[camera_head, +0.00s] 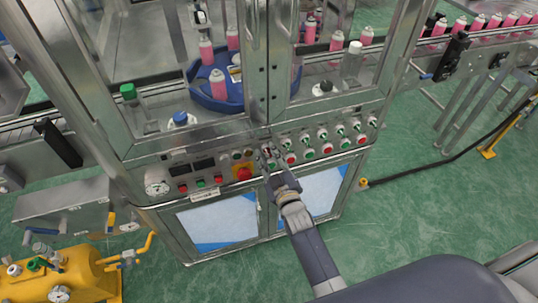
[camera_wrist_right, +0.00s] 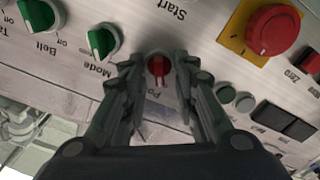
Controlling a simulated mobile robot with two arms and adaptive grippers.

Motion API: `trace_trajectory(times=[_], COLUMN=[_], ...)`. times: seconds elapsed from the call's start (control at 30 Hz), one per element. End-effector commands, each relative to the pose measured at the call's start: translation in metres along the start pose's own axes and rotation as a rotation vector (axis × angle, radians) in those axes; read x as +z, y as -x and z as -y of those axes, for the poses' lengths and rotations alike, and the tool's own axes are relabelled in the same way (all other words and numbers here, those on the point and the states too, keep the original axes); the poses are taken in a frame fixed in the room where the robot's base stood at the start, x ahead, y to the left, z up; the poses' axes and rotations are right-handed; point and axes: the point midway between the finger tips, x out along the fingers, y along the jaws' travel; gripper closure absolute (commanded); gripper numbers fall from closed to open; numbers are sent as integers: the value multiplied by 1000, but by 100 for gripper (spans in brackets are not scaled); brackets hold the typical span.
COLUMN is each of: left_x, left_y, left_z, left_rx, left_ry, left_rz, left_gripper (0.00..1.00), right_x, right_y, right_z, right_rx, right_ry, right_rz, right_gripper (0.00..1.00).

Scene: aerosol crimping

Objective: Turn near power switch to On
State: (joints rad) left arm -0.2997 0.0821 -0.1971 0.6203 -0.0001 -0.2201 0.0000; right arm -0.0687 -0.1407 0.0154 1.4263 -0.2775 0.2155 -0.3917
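The power switch (camera_wrist_right: 158,68) is a small red rotary knob on the machine's panel, with a partly covered label beginning "Po" beside it in the right wrist view. Its grip ridge runs roughly up and down in that view. My right gripper (camera_wrist_right: 158,72) has a finger on each side of the knob, with a gap visible on both sides. In the head view my right gripper (camera_head: 268,158) reaches the panel's middle and largely hides the switch there. My left gripper is not in view.
A red emergency button on a yellow plate (camera_wrist_right: 271,35) is close to the switch; it also shows in the head view (camera_head: 243,173). Green knobs labelled Mode (camera_wrist_right: 103,41) and Belt (camera_wrist_right: 39,15) sit on the other side. Pink cans (camera_head: 218,84) stand behind the machine's frame.

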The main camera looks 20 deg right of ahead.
Motion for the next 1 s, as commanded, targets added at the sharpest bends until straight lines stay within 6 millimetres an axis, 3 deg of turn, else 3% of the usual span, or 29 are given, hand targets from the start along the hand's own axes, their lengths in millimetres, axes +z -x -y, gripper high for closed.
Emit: trace_trajectory(times=[0.1,0.2,0.23,0.67,1.0], left_x=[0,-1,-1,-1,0], left_y=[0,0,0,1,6], left_z=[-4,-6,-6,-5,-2], left_rx=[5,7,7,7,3], left_ry=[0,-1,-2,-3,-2], left_rz=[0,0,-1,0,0], left_gripper=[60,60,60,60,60], right_x=[0,0,0,0,0], right_y=[0,0,0,0,0], right_z=[0,0,0,0,-2], right_rx=[0,0,0,-1,-1], right_ry=[0,0,0,-33,-243], right_rz=[0,0,0,0,0], right_gripper=[75,97,100,100,100])
